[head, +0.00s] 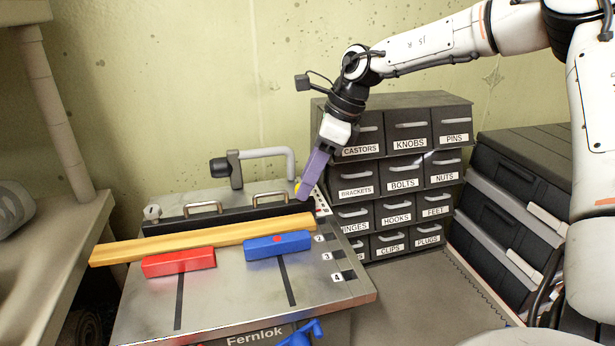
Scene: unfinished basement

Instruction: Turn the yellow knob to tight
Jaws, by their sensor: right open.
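The yellow knob (298,187) shows only as a small patch at the right end of the black fence on the machine table (225,295). My right gripper (304,192) points down at it from above, its purple fingers covering most of the knob. The jaws are open. I cannot tell whether the fingers touch the knob or stand around it. A white strip with dark marks (322,205) lies just right of the fingers. The knob's pointer or setting is hidden. My left gripper is not in view.
A wooden board (200,240) lies across the table, with a red block (179,262) and a blue block (278,245) in front. A grey clamp handle (265,153) rises behind the fence. A labelled drawer cabinet (400,170) stands close at right, behind my right arm.

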